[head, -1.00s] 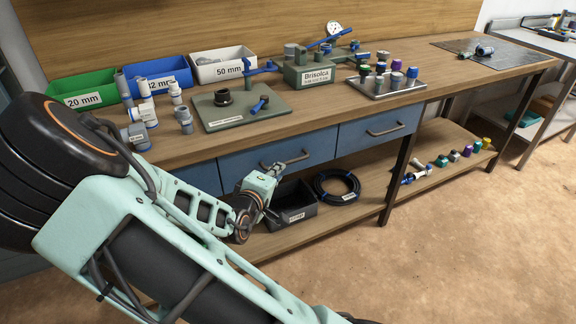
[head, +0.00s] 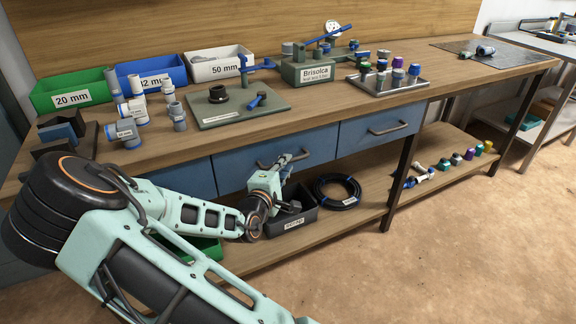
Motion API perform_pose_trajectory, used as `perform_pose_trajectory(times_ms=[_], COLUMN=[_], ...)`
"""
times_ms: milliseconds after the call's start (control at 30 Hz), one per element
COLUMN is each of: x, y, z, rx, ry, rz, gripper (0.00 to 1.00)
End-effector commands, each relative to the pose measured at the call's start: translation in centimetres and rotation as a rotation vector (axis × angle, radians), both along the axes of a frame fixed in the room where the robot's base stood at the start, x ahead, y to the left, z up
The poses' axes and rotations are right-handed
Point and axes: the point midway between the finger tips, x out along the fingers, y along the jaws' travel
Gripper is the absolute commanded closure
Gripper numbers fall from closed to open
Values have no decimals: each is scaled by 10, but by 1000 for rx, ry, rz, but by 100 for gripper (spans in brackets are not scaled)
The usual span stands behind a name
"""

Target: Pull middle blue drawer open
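The middle blue drawer (head: 235,172) sits under the workbench top between two other blue drawers. Its front looks flush with its neighbours. Its dark bar handle (head: 262,164) shows in part, with its right portion behind my gripper. My gripper (head: 300,158) is at the right part of this handle, with its fingers pointing right and up across the drawer front. The fingers are small here, so I cannot tell whether they are open, shut or touching the handle.
The right blue drawer (head: 352,138) has its own handle. Below, a black bin (head: 296,221) and a coiled black hose (head: 337,203) sit on the lower shelf (head: 365,215). Fittings and a grey-green board (head: 270,107) crowd the benchtop. Floor at the right is clear.

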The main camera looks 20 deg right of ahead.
Motion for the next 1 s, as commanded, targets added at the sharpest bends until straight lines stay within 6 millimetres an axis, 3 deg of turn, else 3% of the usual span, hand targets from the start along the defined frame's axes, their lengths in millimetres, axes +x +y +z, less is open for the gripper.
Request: perform_pose_trajectory(times_ms=[200,567,733,1000], x=[15,19,18,18], y=[-15,-17,-17,-17], z=[-4,-3,-3,-3], rx=[0,0,0,0], ry=[0,0,0,0], rz=[-1,1,1,1], gripper=[83,83,100,100])
